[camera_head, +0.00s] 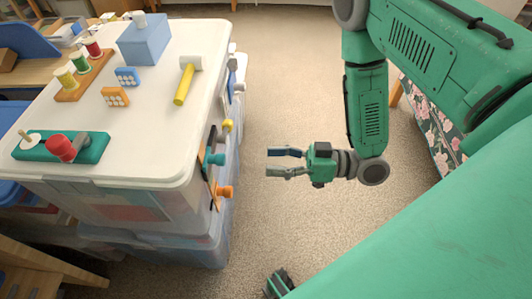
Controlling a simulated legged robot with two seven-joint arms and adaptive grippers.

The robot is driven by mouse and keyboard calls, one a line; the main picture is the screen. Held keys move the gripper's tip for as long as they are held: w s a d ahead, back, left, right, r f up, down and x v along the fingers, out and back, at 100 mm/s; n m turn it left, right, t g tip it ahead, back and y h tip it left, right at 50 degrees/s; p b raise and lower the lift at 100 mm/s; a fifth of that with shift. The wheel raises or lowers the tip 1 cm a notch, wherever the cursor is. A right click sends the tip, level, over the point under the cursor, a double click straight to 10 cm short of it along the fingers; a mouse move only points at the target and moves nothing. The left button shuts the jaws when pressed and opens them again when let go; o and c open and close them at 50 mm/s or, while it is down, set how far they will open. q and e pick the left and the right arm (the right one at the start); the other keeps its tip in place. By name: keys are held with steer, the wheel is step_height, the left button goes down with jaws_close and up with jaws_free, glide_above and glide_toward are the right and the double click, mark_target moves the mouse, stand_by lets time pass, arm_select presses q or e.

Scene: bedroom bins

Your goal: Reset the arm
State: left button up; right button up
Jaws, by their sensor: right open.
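My right arm (368,100) comes down from the upper right, bent at the elbow. My right gripper (270,162) is open and empty. Its two fingers point left, over the carpet, to the right of the stacked bins and apart from them. My left gripper does not show.
A white lid (150,125) on stacked clear bins (140,210) bears a yellow-handled hammer (183,86), a blue box (145,40), a spool rack (68,93) and a teal base (95,149). Coloured knobs (224,191) jut from its side. Carpet (285,80) is clear around the gripper.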

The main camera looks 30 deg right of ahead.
stand_by(0.4)
step_height(320, 180, down, 10)
steer(key=s+m+g+h+p, duration=0.1)
steer(key=s+m+g+h, duration=0.15)
steer(key=h, duration=0.65)
steer(key=s+d+f+m+g+h, duration=0.1)
steer(key=s+d+m+g+h, duration=0.1)
steer(key=s, duration=0.4)
steer(key=s+d+m+g+h, duration=0.3)
steer(key=s+g+h, duration=0.1)
steer(key=s, duration=0.3)
steer(key=shift+d+f+g+p, duration=0.35)
steer(key=shift+f+g, duration=0.05)
steer(key=shift+g, duration=0.05)
steer(key=shift+w, duration=0.15)
